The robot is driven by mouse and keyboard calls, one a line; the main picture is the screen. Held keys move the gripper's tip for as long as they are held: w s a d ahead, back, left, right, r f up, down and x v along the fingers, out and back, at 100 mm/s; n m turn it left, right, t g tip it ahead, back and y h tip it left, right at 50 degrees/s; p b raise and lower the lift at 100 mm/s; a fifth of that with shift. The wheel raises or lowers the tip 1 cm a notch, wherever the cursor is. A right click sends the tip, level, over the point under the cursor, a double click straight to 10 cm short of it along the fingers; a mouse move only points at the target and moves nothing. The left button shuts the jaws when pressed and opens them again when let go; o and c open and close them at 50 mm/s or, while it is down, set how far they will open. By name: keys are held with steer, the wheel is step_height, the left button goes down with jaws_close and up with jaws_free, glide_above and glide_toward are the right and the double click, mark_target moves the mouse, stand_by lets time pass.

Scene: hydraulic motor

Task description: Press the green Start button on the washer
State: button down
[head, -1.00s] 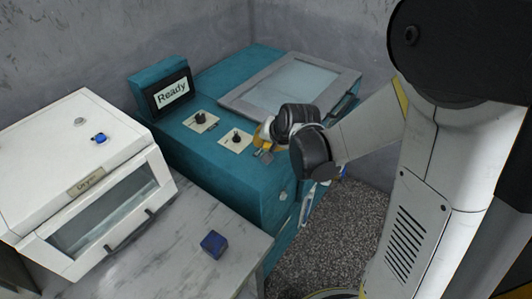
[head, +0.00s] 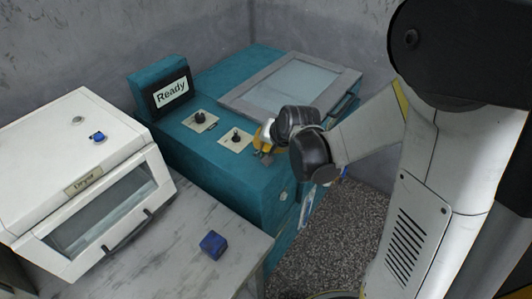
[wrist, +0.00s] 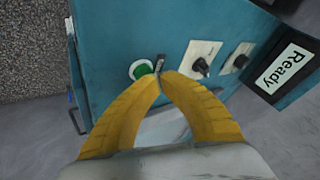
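The teal washer (head: 225,178) stands in the middle of the head view, with its "Ready" display (head: 171,92) at the back left. The green Start button (wrist: 141,70), in a white ring, shows in the wrist view just left of my fingertips. In the head view my gripper hides it. My gripper (wrist: 160,76) has its yellow fingers brought together at the tips, with nothing seen between them. In the head view my gripper (head: 265,150) is over the near right part of the washer's top panel. I cannot tell whether a fingertip touches the button.
Two dark knobs on pale plates, one (head: 200,118) nearer the display and one (head: 236,137) nearer my gripper, sit on the panel. A framed glass lid (head: 295,82) lies behind. A white dryer (head: 70,140) and a blue cube (head: 212,244) rest on the marble counter (head: 185,270) at left.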

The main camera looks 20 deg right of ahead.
steer(key=shift+f, duration=0.3)
steer(key=shift+r, duration=0.1)
stand_by(0.3)
steer(key=shift+r+p, duration=0.4)
steer(key=shift+r, duration=0.35)
steer(key=shift+r+p, duration=1.95)
steer(key=shift+r, duration=0.55)
